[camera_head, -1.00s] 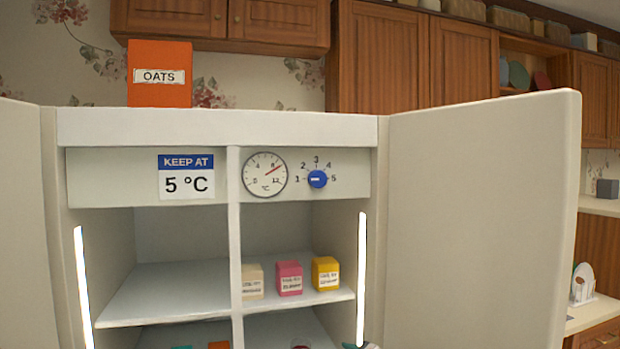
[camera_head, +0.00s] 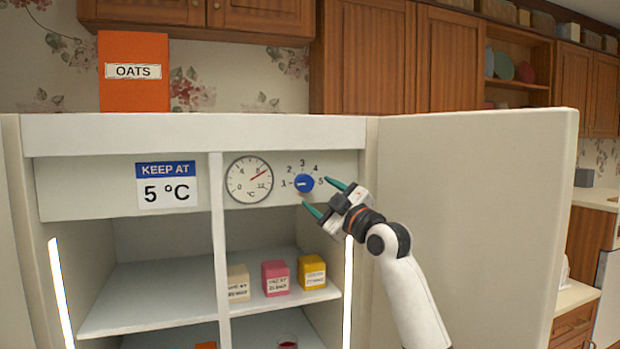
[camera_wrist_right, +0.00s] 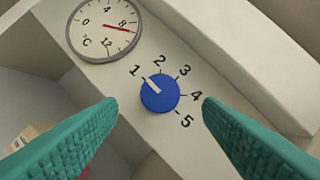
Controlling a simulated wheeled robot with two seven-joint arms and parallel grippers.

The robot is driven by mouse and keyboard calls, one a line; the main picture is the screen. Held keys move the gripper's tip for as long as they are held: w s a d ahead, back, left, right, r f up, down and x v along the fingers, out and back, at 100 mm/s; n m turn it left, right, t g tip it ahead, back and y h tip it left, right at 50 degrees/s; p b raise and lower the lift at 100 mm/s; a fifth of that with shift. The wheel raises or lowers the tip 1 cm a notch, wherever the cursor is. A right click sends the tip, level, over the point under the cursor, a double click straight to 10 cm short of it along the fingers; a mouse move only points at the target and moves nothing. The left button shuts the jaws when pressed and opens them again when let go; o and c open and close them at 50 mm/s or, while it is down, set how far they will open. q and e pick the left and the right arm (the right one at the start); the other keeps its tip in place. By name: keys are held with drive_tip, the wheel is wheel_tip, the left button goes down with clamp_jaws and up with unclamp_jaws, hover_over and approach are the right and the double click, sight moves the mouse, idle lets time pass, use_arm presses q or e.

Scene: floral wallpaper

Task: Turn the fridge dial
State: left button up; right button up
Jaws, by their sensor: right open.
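The blue fridge dial (camera_head: 304,183) sits on the white panel at the top of the open fridge, ringed by numbers 1 to 5. In the right wrist view the dial (camera_wrist_right: 160,94) has its white mark toward 1. The round gauge (camera_head: 249,180) left of it has a red needle near 8. A sign (camera_head: 166,185) reads KEEP AT 5 °C. My right gripper (camera_head: 320,196) is open, its teal fingertips just right of and below the dial. In the wrist view its fingers stand either side of the dial, apart from it. My left gripper is not in view.
The open fridge door (camera_head: 470,220) stands close right of my right arm. Small cream, pink (camera_head: 276,277) and yellow (camera_head: 312,272) boxes sit on the shelf below the dial. An orange OATS box (camera_head: 134,72) stands on top.

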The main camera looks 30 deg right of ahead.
sight(307, 185)
drive_tip(key=p+x, duration=0.1)
drive_tip(key=x, duration=0.3)
drive_tip(key=shift+r, duration=0.15)
drive_tip(key=shift+w+p, duration=0.3)
drive_tip(key=shift+w, duration=0.05)
drive_tip(key=c, duration=1)
drive_tip(key=shift+o, duration=0.2)
